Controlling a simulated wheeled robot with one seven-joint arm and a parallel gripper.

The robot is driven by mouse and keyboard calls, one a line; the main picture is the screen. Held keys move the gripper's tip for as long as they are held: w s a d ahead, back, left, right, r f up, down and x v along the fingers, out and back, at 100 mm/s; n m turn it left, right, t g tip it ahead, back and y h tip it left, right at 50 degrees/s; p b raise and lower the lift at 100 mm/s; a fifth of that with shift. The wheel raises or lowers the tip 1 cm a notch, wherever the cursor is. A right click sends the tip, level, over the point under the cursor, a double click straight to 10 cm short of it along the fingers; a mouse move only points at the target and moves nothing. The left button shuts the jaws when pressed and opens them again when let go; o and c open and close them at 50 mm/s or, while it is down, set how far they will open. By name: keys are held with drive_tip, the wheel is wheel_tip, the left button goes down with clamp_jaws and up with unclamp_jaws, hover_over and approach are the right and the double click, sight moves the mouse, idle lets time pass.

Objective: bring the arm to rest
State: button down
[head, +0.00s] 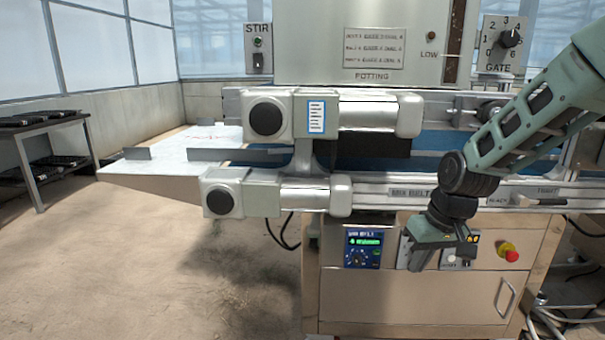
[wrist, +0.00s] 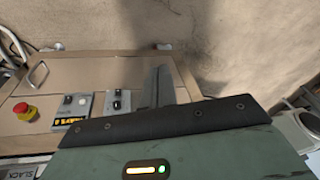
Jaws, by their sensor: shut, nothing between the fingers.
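My arm reaches in from the right in the head view, its green links bent down in front of the seeder's belt rail. My gripper (head: 422,260) hangs in front of the control panel on the wooden cabinet, hiding part of that panel. In the wrist view my gripper's fingers (wrist: 160,86) are together, with nothing between them.
The red emergency stop (head: 508,252) is right of my gripper, and a blue-screened controller (head: 363,247) is left of it. Two motors (head: 265,118) jut out at left. A dark bench (head: 40,125) stands far left. The floor at left is clear.

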drive_tip(key=s+a+r+n+g, duration=0.1)
drive_tip(key=s+a+r, duration=0.1)
drive_tip(key=s+a, duration=0.4)
drive_tip(key=s+a+r+n, duration=0.15)
drive_tip(key=s+a, duration=0.25)
drive_tip(key=s, duration=0.5)
drive_tip(key=s+n+g+h, duration=0.1)
drive_tip(key=s+n, duration=0.2)
drive_tip(key=s, duration=1.1)
wheel_tip(320, 180, up, 27)
drive_tip(key=p, duration=2.6)
drive_tip(key=shift+w+a+f+p, duration=0.15)
drive_tip(key=shift+w+a+p, duration=0.05)
drive_tip(key=shift+p, duration=0.2)
drive_tip(key=shift+m, duration=0.25)
